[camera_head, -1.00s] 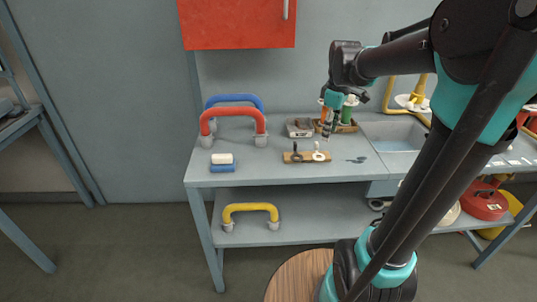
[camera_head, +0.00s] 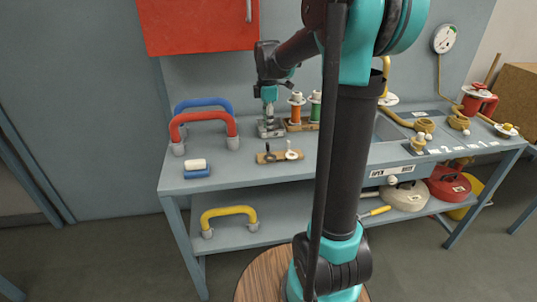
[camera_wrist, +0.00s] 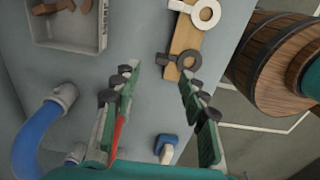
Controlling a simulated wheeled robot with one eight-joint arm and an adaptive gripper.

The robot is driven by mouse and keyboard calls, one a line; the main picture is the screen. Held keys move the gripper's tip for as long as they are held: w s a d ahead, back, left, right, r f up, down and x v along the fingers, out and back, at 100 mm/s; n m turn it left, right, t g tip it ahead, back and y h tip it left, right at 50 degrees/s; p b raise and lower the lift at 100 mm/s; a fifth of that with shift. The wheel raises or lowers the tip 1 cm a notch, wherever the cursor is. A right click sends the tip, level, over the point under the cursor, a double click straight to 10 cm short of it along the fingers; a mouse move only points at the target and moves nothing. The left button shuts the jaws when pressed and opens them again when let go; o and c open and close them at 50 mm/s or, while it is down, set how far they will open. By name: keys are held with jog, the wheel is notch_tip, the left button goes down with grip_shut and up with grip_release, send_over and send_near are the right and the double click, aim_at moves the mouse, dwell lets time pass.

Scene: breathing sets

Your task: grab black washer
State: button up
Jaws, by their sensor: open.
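The black washer (camera_wrist: 188,61) lies on a wooden strip (camera_wrist: 183,40) beside a white washer (camera_wrist: 206,13) in the wrist view. In the head view the black washer (camera_head: 269,157) is at the left part of the strip, the white washer at the right. My gripper (camera_wrist: 159,78) is open and empty, with its fingers spread apart. The washer appears ahead of the fingertips, nearer the right finger, and nothing is between the fingers. In the head view my gripper (camera_head: 268,112) hangs over the grey tray, behind the strip.
The grey tray (camera_head: 272,135) stands behind the strip. Orange (camera_head: 296,111) and green (camera_head: 315,107) spools stand right of it. Red (camera_head: 203,117) and blue (camera_head: 204,101) handles and a blue-and-white block (camera_head: 196,171) are at left. The table front near the strip is clear.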

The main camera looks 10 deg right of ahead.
aim_at(268, 143)
jog(key=shift+s+a+f, duration=0.1)
jog(key=shift+s+f, duration=0.05)
jog(key=shift+f, duration=1.65)
jog(key=shift+s+a+f, duration=0.1)
jog(key=shift+f, duration=1.65)
grip_shut()
